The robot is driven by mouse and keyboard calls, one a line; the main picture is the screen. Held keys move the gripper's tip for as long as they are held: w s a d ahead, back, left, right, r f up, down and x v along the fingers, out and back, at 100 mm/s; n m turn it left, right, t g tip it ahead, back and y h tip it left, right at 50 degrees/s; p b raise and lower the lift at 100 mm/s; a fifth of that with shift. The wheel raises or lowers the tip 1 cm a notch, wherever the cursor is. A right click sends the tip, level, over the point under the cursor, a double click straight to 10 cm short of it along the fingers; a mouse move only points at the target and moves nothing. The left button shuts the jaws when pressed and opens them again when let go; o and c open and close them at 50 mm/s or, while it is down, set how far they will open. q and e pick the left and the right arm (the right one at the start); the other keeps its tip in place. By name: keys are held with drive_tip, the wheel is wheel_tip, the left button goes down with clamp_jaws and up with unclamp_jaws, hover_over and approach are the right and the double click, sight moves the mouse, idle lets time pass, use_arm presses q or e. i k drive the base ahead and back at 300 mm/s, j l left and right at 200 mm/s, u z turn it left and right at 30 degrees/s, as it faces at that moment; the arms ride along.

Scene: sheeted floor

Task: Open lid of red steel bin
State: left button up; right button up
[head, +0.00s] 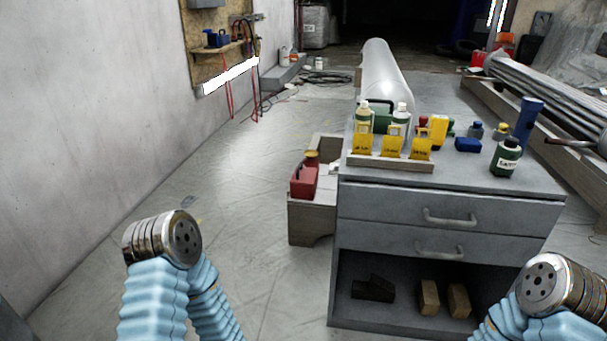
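No red bin with a clear lid shows in the head view. A small red box-like object (303,182) sits on the wooden crate left of the grey workbench; I cannot tell whether it is the red steel bin, and no lid can be made out on it. My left arm rises from the lower left and my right arm from the lower right, with blue sleeves and metal joints. Neither gripper shows, and both arms are apart from the red object.
The grey workbench (460,190), with two drawers and an open shelf, stands ahead and to the right, with bottles and yellow holders on top. The wooden crate (312,217) adjoins its left side. Pipes (540,92) lie at right. Floor (235,205) is clear at left.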

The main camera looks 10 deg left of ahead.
sight(302, 176)
drive_tip(key=i+j+u, duration=0.25)
drive_tip(key=u, duration=0.2)
drive_tip(key=i+j+u, duration=0.4)
drive_tip(key=i+j, duration=0.15)
drive_tip(key=i, duration=0.35)
drive_tip(key=i+j, duration=0.15)
drive_tip(key=i, duration=0.35)
